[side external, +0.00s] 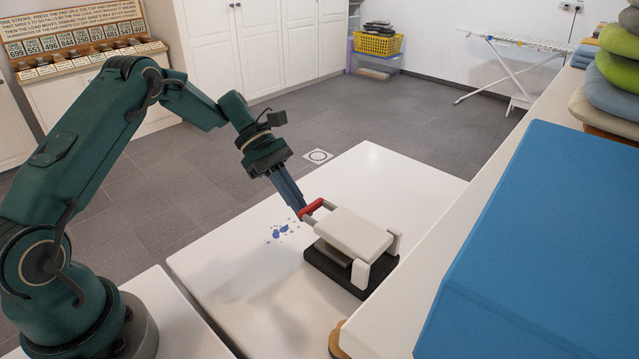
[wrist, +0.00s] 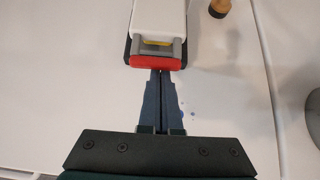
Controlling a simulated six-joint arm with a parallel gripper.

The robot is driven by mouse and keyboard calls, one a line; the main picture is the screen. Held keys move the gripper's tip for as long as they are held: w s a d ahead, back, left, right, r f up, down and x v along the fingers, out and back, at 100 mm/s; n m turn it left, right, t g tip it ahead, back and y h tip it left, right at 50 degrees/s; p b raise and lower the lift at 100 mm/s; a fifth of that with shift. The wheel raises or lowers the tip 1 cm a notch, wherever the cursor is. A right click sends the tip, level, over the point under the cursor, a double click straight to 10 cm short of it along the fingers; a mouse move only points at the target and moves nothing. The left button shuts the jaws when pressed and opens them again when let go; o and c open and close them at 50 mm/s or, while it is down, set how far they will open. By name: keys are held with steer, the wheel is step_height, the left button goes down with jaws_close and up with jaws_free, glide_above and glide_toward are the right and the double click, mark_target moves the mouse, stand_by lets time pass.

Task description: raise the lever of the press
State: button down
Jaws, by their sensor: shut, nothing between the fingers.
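The press (side external: 352,245) stands on the white table, with a dark base, a white upper plate and light side arms. Its lever ends in a red handle (side external: 311,207) at the left side, near the level of the plate. My gripper (side external: 299,208) is shut and slants down, its tips right at the red handle. In the wrist view the press (wrist: 159,20) is at the top, and the red handle (wrist: 156,63) lies across the tips of my gripper (wrist: 160,75). The fingers are together with nothing between them. I cannot tell whether the tips touch the handle or are just beneath it.
Blue marks (side external: 281,230) lie on the white table (side external: 230,270) left of the press. A raised white counter (side external: 445,235) with a large blue block (side external: 540,240) is close on the right. A wooden knob-like object (side external: 337,340) is at the near edge. The table behind the press is clear.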

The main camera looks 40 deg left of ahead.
mark_target(328, 219)
steer(key=d+r+y, duration=0.1)
steer(key=r+y, duration=0.1)
steer(key=r, duration=0.1)
steer(key=d+r+y, duration=0.1)
steer(key=r+y, duration=0.1)
steer(key=r, duration=0.1)
steer(key=d+r+y, duration=0.1)
steer(key=r+y, duration=0.1)
steer(key=r, duration=0.1)
steer(key=shift+w, duration=0.1)
steer(key=d+r+y, duration=0.1)
steer(key=d+r, duration=0.5)
steer(key=d, duration=0.1)
steer(key=shift+d, duration=0.15)
stand_by(0.3)
stand_by(0.5)
